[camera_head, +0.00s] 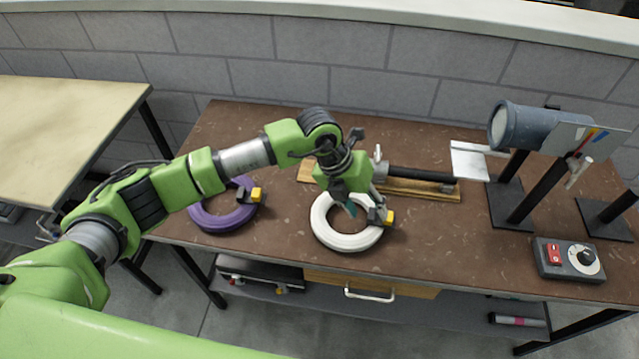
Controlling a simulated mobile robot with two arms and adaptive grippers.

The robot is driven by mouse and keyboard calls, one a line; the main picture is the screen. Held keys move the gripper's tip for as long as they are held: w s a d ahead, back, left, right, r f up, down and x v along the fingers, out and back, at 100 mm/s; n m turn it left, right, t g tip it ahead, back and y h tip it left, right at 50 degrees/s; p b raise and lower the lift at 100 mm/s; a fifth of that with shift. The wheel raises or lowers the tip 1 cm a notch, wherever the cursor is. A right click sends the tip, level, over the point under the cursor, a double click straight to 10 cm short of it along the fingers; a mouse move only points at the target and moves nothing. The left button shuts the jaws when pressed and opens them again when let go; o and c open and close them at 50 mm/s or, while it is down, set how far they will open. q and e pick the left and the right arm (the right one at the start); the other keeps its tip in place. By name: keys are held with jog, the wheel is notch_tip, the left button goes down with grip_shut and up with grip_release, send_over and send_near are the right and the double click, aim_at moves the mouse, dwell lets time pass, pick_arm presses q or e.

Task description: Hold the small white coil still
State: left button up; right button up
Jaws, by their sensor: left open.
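The small white coil (345,238) lies flat on the brown table, near the middle of its front edge. Whether a finger touches the coil I cannot tell. The gripper and wrist hide part of the coil's far side. My right gripper is not in view.
A purple coil (222,214) lies to the left, under my left arm. Behind the white coil is a wooden board with a black rod (420,174). A blue-grey cylinder on a stand (520,127) and a control box (568,260) are at right. The brown table (470,240) is bare between.

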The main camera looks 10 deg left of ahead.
aim_at(321, 208)
pick_arm(q)
jog(key=w+a+n+t+y, duration=0.1)
jog(key=w+a+y, duration=0.4)
jog(key=a, duration=0.6)
jog(key=f+b, duration=0.2)
jog(key=f, duration=0.1)
jog(key=w+f+b, duration=0.1)
jog(key=f+b, duration=0.4)
jog(key=f, duration=0.2)
jog(key=shift+w, duration=0.15)
jog(key=shift+w+f+b, duration=0.15)
jog(key=shift+f+b, duration=0.75)
jog(key=shift+b, duration=0.1)
